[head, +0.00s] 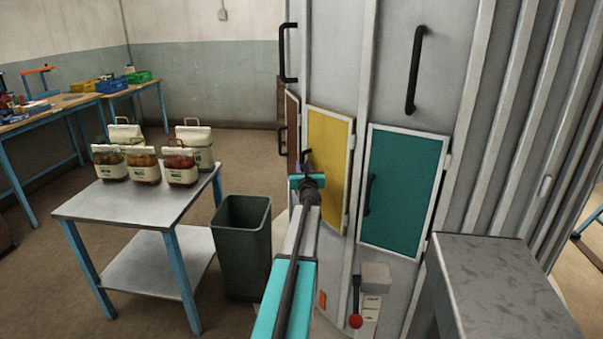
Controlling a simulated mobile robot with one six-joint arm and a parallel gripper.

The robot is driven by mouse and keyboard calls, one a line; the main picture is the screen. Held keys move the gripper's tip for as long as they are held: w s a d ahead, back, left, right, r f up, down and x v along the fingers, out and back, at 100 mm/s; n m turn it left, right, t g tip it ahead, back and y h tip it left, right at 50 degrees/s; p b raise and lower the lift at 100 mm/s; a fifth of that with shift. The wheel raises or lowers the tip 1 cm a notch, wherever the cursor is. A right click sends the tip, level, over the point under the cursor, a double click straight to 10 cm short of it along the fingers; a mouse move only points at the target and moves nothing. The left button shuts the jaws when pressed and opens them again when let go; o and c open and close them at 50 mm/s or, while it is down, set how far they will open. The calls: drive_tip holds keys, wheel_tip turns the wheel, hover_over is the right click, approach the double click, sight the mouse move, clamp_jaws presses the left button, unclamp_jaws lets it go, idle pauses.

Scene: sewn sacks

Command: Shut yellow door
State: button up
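The yellow door (329,158) is a small panel low on the grey cabinet, left of the teal door. White frame shows along its top and right edges. My arm crosses in front of its lower left part, so I cannot tell whether it stands ajar or flush. My gripper (307,163) is at the far end of my teal and white arm, in front of the door's left side. It is small and dark there, and I cannot make out its fingers or whether it touches the door.
The teal door (402,188) with a black handle is to the right, and a brown door (292,130) to the left. A red-knobbed lever (356,320) is below. A dark green bin (241,245) and a metal table (130,205) with several sacks stand left.

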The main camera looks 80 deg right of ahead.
drive_tip(key=shift+s, duration=0.4)
drive_tip(key=b+v, duration=0.1)
drive_tip(key=v, duration=1.2)
drive_tip(key=shift+w+a, duration=0.35)
drive_tip(key=shift+a, duration=0.1)
idle(0.4)
